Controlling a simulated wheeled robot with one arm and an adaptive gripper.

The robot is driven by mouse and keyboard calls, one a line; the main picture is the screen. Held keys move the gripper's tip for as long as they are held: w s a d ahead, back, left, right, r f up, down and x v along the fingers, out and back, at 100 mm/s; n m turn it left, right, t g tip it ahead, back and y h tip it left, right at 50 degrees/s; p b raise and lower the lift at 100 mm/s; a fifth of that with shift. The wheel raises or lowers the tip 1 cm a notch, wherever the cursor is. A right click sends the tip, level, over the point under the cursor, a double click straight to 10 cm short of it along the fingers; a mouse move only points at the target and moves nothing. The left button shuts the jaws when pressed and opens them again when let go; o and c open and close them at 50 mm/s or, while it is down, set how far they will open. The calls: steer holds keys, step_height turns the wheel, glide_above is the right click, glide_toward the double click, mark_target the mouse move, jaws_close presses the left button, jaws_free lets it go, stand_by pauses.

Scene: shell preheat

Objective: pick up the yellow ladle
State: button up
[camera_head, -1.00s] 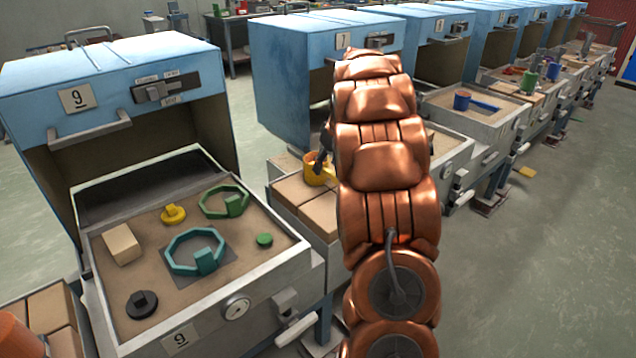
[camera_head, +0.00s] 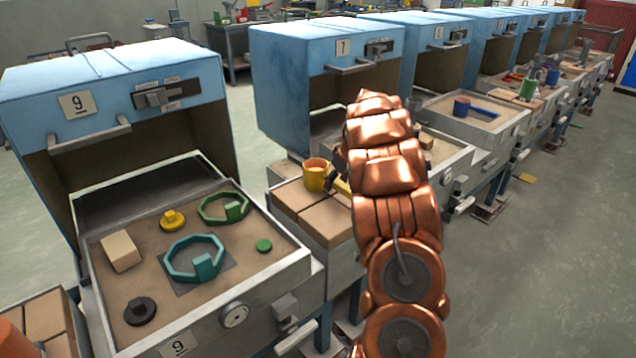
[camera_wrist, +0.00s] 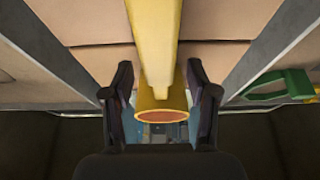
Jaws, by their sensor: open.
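The yellow ladle (camera_head: 316,174) lies on tan bricks between oven 9 and oven 7 in the head view. Its cup faces up, and part of its handle shows to the right before my arm hides the rest. In the wrist view the ladle (camera_wrist: 152,40) runs from the top edge down to its cup, whose round rim shows between my fingers. My gripper (camera_wrist: 160,77) is open, with a dark finger on each side of the ladle and visible gaps. In the head view my gripper is mostly hidden behind my copper arm.
Tan bricks (camera_head: 296,199) lie under the ladle, with metal rails beside them. Oven 9's tray (camera_head: 213,312) at left holds rings, discs and a block. A green ring part (camera_wrist: 278,88) shows at right in the wrist view. A blue ladle (camera_head: 462,104) rests farther back.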

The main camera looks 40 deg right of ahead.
steer(key=shift+x, duration=1)
jaws_close()
